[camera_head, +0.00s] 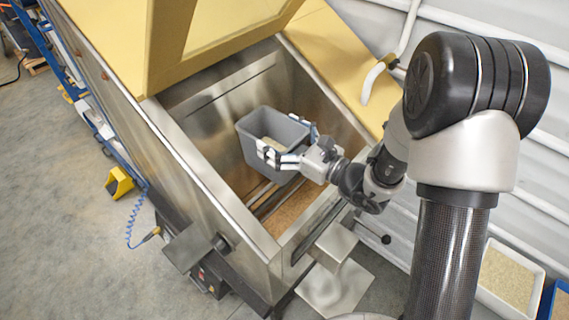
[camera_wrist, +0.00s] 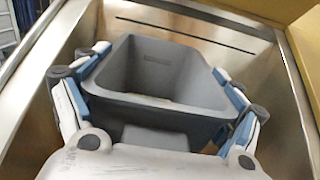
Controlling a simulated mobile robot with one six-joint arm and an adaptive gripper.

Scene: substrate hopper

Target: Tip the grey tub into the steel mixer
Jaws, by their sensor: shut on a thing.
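The grey tub (camera_head: 256,158) is held over the open steel mixer (camera_head: 196,166), inside its rim level as far as I can tell. It looks close to upright, with some pale material showing inside. My gripper (camera_head: 290,146) is shut on the tub, with one finger on each side of its near end. In the wrist view the tub (camera_wrist: 150,75) fills the middle, between the two blue-and-white fingers of my gripper (camera_wrist: 158,100). The mixer's steel wall (camera_wrist: 265,75) stands around it. Brown material and bars show at the mixer's bottom below the tub.
The mixer's yellow lid (camera_head: 205,40) stands raised at the back. A white bin of pale material (camera_head: 508,280) and a blue bin (camera_head: 555,300) are at the lower right. A yellow object (camera_head: 119,183) and a blue coiled hose (camera_head: 133,222) lie left of the mixer.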

